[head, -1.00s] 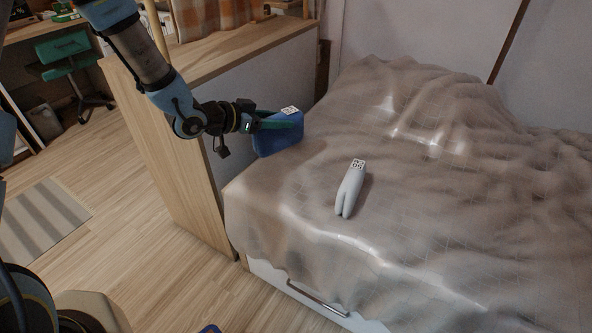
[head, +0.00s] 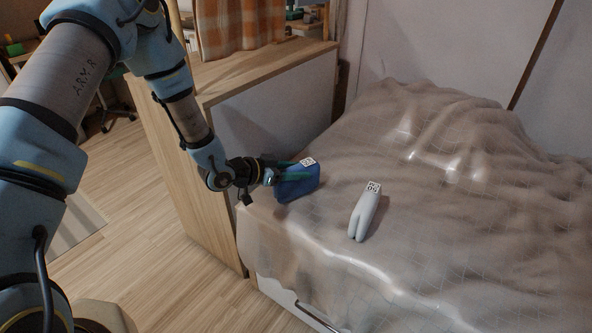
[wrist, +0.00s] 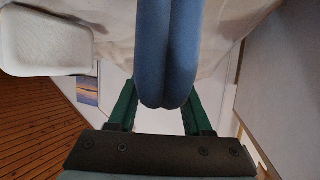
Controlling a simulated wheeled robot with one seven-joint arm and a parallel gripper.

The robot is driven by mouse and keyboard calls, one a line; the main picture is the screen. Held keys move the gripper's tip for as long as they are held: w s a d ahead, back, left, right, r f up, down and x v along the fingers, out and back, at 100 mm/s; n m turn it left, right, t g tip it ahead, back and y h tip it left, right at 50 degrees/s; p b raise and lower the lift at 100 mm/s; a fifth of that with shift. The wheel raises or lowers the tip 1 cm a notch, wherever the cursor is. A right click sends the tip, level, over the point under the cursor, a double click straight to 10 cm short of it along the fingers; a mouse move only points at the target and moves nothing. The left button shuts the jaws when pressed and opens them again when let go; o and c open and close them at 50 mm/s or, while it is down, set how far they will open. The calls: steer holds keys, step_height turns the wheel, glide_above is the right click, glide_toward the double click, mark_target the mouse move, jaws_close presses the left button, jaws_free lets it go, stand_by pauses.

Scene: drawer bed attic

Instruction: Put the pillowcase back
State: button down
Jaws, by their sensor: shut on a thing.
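A blue folded cloth bundle (head: 298,184) with a white patterned tag on top is in my gripper (head: 290,174); it seems to be the pillowcase. In the wrist view the blue bundle (wrist: 168,50) stands between the two green fingers, which are shut on it. It is at the left edge of the bed (head: 460,230), beside the wooden cabinet. I cannot tell whether its underside touches the blanket. A pale grey folded item (head: 364,216) with a similar tag lies on the bed to the right, apart from my gripper.
The wooden cabinet (head: 290,115) stands against the bed's left side, with a checked curtain (head: 240,28) above. A drawer front with a handle (head: 318,318) is under the bed's front edge. The wooden floor (head: 160,225) is clear at front left.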

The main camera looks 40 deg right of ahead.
steer(key=c, duration=0.8)
jaws_free()
steer(key=shift+f, duration=0.15)
steer(key=o, duration=0.5)
steer(key=shift+r, duration=0.3)
steer(key=v, duration=1.2)
steer(key=shift+f+b, duration=0.1)
steer(key=shift+b, duration=0.2)
steer(key=shift+w, duration=0.1)
